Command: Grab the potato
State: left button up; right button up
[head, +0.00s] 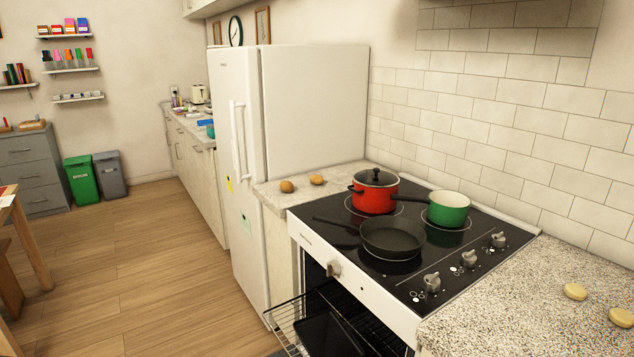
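Two small rounded items lie on the narrow counter between the fridge and the stove in the head view. The left one (287,186) is brown and looks like a potato. The right one (317,179) is lighter, orange-tan, and may be a potato too. Two flattish pale yellow pieces lie on the speckled counter at the lower right, a nearer one (621,317) and a farther one (575,291). They may be potato slices, but I cannot tell. Neither of my grippers shows in the view.
The stove holds a red lidded pot (375,193), a green pot (448,209) and a black frying pan (393,238). Below, the oven is open with its wire rack (290,314) out. A white fridge (310,115) stands behind the small counter.

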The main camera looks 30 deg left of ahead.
aim_at(315, 180)
jog(key=u, duration=2.15)
jog(key=j+u, duration=0.1)
jog(key=u, duration=0.25)
jog(key=j+u, duration=0.1)
jog(key=u, duration=0.7)
jog(key=i+j, duration=0.1)
jog(key=j, duration=0.65)
jog(key=i+j+u, duration=0.1)
jog(key=j, duration=0.3)
jog(key=i+j+z, duration=0.45)
jog(key=i+j, duration=0.4)
jog(key=i, duration=0.15)
jog(key=i+l+z, duration=0.15)
jog(key=i+z, duration=0.55)
jog(key=i, duration=0.2)
jog(key=i+j+z, duration=0.15)
jog(key=i+z, duration=0.6)
jog(key=i, duration=0.35)
jog(key=i+j+z, duration=0.1)
jog(key=i+z, duration=0.3)
jog(key=i, duration=0.35)
jog(key=i+z, duration=0.4)
jog(key=i+j+z, duration=0.1)
jog(key=i+z, duration=0.3)
jog(key=i+j+z, duration=0.25)
jog(key=z, duration=0.15)
jog(key=i, duration=0.05)
